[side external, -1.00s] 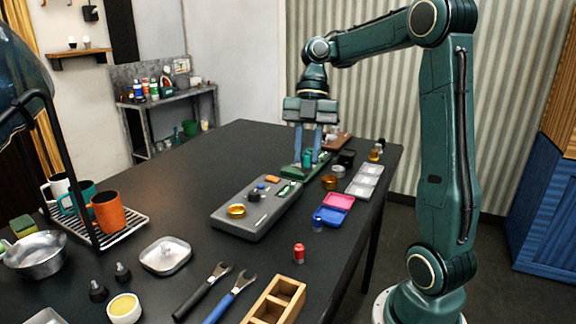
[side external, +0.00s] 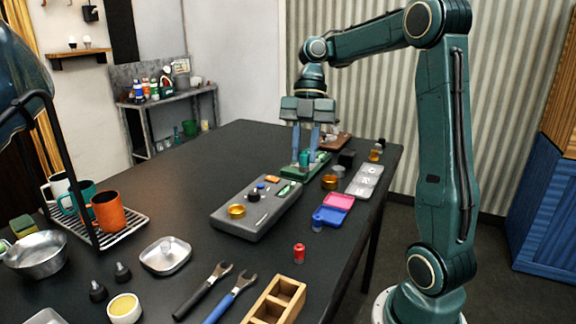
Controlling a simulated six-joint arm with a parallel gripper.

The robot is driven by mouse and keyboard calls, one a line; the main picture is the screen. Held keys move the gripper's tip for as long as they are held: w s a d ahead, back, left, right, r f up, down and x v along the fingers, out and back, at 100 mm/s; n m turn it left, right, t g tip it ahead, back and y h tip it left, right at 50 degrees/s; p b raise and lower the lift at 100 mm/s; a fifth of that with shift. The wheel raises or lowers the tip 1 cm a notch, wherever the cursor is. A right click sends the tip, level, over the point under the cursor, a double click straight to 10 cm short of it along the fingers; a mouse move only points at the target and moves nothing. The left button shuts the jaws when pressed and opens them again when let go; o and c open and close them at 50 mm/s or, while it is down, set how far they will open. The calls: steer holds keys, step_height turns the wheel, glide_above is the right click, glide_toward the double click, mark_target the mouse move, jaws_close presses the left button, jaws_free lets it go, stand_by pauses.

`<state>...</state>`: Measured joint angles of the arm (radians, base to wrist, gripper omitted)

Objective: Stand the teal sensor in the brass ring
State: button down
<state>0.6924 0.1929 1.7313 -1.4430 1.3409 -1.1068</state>
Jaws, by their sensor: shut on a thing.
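My gripper (side external: 306,155) points down at the far side of the table and is shut on the teal sensor (side external: 305,158), a small upright cylinder between its fingertips. The sensor is at or just above a green tray (side external: 318,164); I cannot tell whether it touches it. A brass ring (side external: 236,211) sits on the near left part of the grey housing (side external: 255,218), nearer the camera and to the left of my gripper. Another brass-coloured round piece (side external: 330,182) stands on the table right of the housing; I cannot tell whether it is a ring or a cup.
Small parts, orange (side external: 272,179) and black (side external: 253,196), are on the housing. A pink and blue box (side external: 334,209), a pale compartment tray (side external: 365,180) and a red cylinder (side external: 299,253) lie to the right. Mugs on a rack (side external: 120,232) stand left. Bare table lies left of the housing.

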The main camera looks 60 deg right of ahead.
steer(key=w+a+f, duration=0.1)
steer(key=w+f, duration=0.3)
steer(key=w, duration=0.4)
steer(key=w+f, duration=0.4)
steer(key=w, duration=0.5)
steer(key=shift+w+a+f, duration=0.3)
steer(key=shift+a+f, duration=0.05)
steer(key=shift+a, duration=0.05)
steer(key=shift+f, duration=0.2)
steer(key=shift+f, duration=1.95)
steer(key=shift+f, duration=1.25)
stand_by(1.2)
steer(key=c, duration=0.8)
jaws_free()
steer(key=shift+o, duration=0.2)
steer(key=shift+r, duration=0.1)
